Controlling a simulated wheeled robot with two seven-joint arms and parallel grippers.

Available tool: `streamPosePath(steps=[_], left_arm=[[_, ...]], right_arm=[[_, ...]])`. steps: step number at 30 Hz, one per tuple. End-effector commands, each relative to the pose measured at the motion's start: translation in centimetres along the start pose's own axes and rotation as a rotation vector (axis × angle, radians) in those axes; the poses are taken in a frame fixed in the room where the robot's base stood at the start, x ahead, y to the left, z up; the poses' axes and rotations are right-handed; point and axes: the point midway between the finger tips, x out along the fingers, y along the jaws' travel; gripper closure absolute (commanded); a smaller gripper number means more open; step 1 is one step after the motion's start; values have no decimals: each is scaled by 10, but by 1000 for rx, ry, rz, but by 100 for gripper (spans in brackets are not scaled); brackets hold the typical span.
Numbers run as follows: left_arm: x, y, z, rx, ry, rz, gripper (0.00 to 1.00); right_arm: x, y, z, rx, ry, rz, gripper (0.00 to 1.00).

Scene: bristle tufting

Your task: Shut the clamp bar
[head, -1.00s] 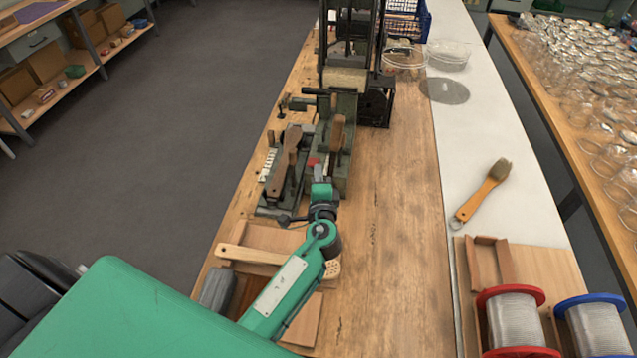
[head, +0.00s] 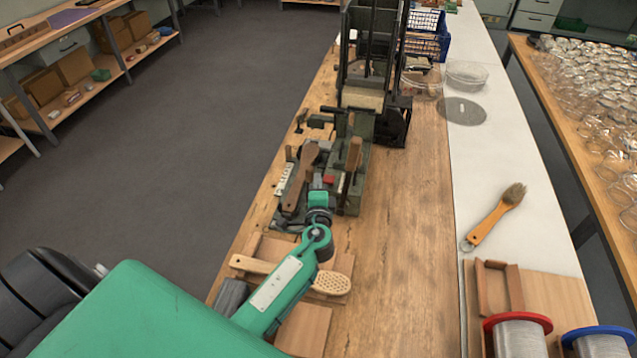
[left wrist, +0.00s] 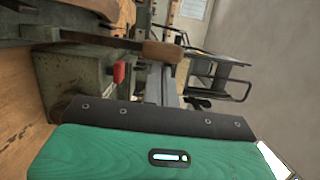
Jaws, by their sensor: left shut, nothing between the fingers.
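A green metal fixture (head: 350,193) stands on the wooden bench, with an upright wooden handle (head: 353,154) and a small red knob (head: 329,180). Left of it a lower fixture carries a dark brown wooden lever (head: 300,178), tilted upward. I cannot tell which part is the clamp bar. My left gripper (head: 318,200) is shut and empty, close to the near end of these fixtures; its fingertips are partly hidden and contact is unclear. The left wrist view shows the red knob (left wrist: 118,72) and a wooden handle (left wrist: 161,53) beyond my green wrist. My right gripper is not seen.
A perforated wooden brush body (head: 325,283) lies on wooden pieces under my left arm. A black-framed machine (head: 393,120) stands behind the fixtures. An orange-handled brush (head: 490,222) and a red-rimmed spool (head: 518,335) are at right. The bench right of the fixture is clear.

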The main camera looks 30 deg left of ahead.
Motion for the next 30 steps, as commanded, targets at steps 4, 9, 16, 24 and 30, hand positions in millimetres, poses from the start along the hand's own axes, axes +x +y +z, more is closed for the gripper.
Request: streamPosePath(steps=[4, 9, 16, 24, 30], left_arm=[[1, -1, 4, -33, 0, 8, 100], [2, -2, 6, -56, 0, 13, 100], [4, -3, 14, -119, -1, 29, 100], [9, -5, 38, -308, -1, 75, 100], [15, -3, 60, -495, -2, 122, 100]], right_arm=[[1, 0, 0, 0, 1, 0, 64], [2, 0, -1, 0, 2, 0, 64], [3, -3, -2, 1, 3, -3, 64], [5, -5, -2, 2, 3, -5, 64], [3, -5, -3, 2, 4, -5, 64]])
